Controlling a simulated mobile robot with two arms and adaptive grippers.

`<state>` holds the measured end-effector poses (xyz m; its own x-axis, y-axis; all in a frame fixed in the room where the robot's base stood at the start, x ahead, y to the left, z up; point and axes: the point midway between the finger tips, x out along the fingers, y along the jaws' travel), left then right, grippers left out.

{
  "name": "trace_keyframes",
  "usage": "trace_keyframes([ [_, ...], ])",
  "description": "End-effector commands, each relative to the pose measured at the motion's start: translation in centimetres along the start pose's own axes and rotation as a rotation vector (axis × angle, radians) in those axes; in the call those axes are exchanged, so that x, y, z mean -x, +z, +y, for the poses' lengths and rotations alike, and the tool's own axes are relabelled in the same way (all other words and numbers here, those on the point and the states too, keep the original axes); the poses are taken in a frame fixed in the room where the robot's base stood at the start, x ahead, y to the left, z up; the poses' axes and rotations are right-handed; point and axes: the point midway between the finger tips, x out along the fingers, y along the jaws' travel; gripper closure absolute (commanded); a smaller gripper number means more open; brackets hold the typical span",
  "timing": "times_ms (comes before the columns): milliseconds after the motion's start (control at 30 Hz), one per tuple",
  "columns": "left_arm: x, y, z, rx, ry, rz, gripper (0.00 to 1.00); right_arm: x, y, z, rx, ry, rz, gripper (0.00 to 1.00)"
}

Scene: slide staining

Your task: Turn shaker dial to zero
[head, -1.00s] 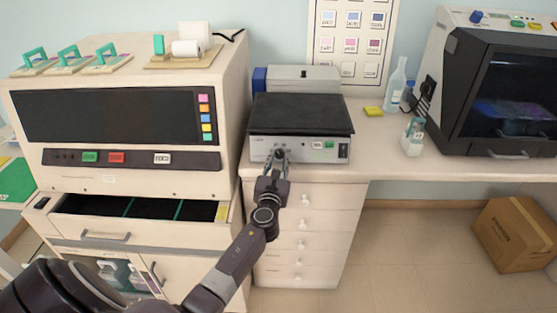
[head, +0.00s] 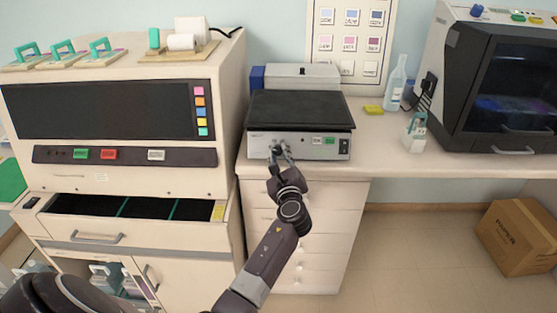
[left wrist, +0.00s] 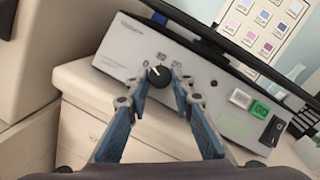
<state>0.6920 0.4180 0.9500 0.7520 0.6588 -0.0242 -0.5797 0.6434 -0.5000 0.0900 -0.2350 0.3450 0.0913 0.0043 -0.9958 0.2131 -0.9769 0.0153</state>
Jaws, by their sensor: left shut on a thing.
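The shaker (head: 300,117) stands on the bench, with a black top platform and a silver front panel. Its black dial (left wrist: 159,76) is on the front panel, with a white pointer mark and printed markings around it, a "0" at its upper left. The pointer appears to aim up and left, near the "0". My left gripper (head: 280,151) is at the dial; in the left wrist view its blue fingers (left wrist: 160,85) are closed on either side of the dial. In the head view the gripper mostly hides the dial. My right gripper is not in view.
Right of the dial on the panel are a white button (left wrist: 240,98), a green button (left wrist: 260,109) and a black switch (left wrist: 272,131). The stainer cabinet (head: 110,180) with an open drawer stands left. A small bottle holder (head: 414,136) stands on the bench to the right.

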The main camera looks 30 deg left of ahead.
Motion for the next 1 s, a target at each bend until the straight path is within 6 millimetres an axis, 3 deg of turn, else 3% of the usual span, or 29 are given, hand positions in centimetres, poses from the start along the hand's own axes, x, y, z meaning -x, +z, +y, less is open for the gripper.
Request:
trace_keyframes([
  [300, 0.00, -0.13, -0.13, 0.137, 0.057, -0.004, 1.00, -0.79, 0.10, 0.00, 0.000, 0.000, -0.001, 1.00],
  [900, 0.00, -0.07, -0.16, 0.172, 0.072, -0.006, 1.00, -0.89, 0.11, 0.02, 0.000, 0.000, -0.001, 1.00],
  [933, 0.01, -0.07, -0.16, 0.172, 0.072, -0.006, 0.76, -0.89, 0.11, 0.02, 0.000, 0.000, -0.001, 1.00],
  [1000, 0.00, -0.06, -0.16, 0.172, 0.072, -0.006, 0.68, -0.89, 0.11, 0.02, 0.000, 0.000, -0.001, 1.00],
])
